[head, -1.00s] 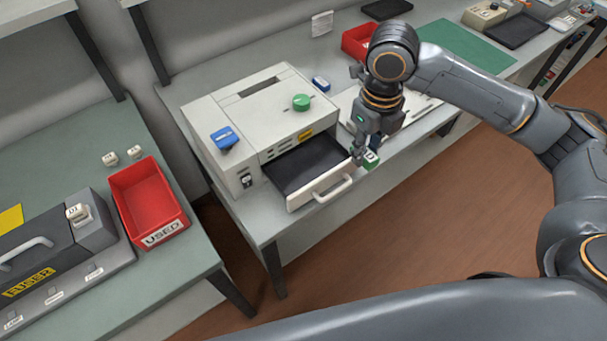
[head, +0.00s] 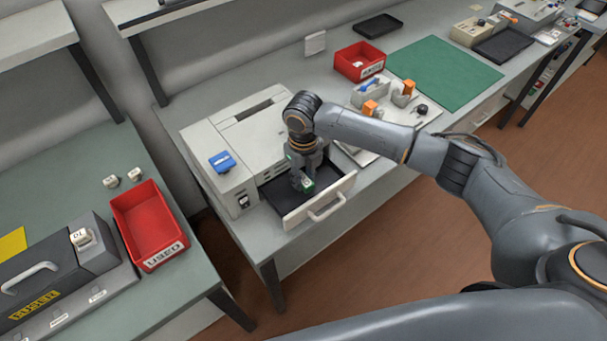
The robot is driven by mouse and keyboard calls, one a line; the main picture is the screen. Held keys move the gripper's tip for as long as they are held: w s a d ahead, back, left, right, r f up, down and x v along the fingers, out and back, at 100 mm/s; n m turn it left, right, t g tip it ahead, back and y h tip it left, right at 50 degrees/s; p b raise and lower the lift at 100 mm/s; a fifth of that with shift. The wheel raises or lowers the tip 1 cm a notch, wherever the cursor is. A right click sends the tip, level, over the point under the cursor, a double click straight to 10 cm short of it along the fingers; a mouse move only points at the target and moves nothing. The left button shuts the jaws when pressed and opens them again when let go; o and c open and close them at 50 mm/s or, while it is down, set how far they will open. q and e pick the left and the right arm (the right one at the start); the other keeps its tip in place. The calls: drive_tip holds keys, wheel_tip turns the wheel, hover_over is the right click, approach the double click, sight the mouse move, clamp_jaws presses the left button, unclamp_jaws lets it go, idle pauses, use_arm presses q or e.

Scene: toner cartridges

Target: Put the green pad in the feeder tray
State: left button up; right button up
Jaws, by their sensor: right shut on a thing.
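The feeder tray (head: 270,202) is the dark open drawer at the front of the beige printer (head: 216,133), with a pale front and a handle. My right gripper (head: 304,186) points down over the right part of the tray. It is shut on the small green pad (head: 308,188), which shows only partly beside the fingers. I cannot tell whether the pad touches the tray floor. My left gripper is not in view.
A blue knob (head: 222,161) is on the printer top. A red bin (head: 150,228) marked USED stands on the left bench. Another red bin (head: 360,62), a green mat (head: 443,73) and parts with orange tops (head: 370,108) lie right of the printer. The tray's left part is clear.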

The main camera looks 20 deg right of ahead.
sight(304, 180)
drive_tip(key=shift+f, duration=0.3)
drive_tip(key=shift+f, duration=0.15)
drive_tip(key=o, duration=0.9)
drive_tip(key=shift+o, duration=0.2)
wheel_tip(304, 180, up, 12)
drive_tip(key=b, duration=0.2)
drive_tip(key=shift+r, duration=0.2)
drive_tip(key=shift+f, duration=0.1)
